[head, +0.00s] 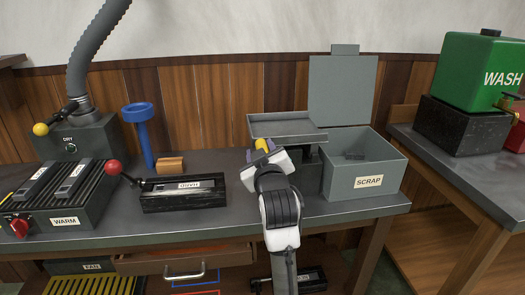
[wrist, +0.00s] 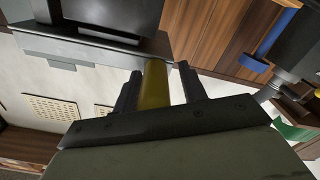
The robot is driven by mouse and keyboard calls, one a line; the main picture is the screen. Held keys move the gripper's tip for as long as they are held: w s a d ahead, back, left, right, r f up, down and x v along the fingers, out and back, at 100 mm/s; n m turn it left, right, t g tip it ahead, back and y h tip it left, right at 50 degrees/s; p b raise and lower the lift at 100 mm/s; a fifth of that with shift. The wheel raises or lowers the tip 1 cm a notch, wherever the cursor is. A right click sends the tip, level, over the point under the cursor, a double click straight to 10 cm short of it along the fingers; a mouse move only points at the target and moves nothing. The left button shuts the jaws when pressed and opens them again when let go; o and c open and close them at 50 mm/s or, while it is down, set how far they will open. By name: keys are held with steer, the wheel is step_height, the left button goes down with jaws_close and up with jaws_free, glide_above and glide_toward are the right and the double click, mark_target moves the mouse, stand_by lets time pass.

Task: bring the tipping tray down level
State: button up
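The grey tipping tray (head: 285,124) stands at the back of the bench, left of the SCRAP box. It looks slightly tilted, but how much is hard to tell. A yellow handle (head: 262,145) shows at its front left, partly hidden by my gripper (head: 268,156). In the wrist view the yellow handle (wrist: 155,84) lies between the two dark fingers of my gripper (wrist: 160,88). The left finger appears against it and a narrow gap seems to show on the right, so grip is unclear. A grey tray-like body (wrist: 100,42) shows beyond the handle.
The open SCRAP box (head: 340,180) stands close right of the tray, its lid (head: 342,90) raised. A black box with a red-knobbed lever (head: 184,195) and a wooden block (head: 169,164) are at left.

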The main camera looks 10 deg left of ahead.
steer(key=shift+s+d, duration=0.1)
steer(key=shift+s+d+r, duration=0.1)
steer(key=shift+s, duration=0.2)
steer(key=b+v, duration=1.2)
steer(key=v, duration=0.1)
stand_by(0.4)
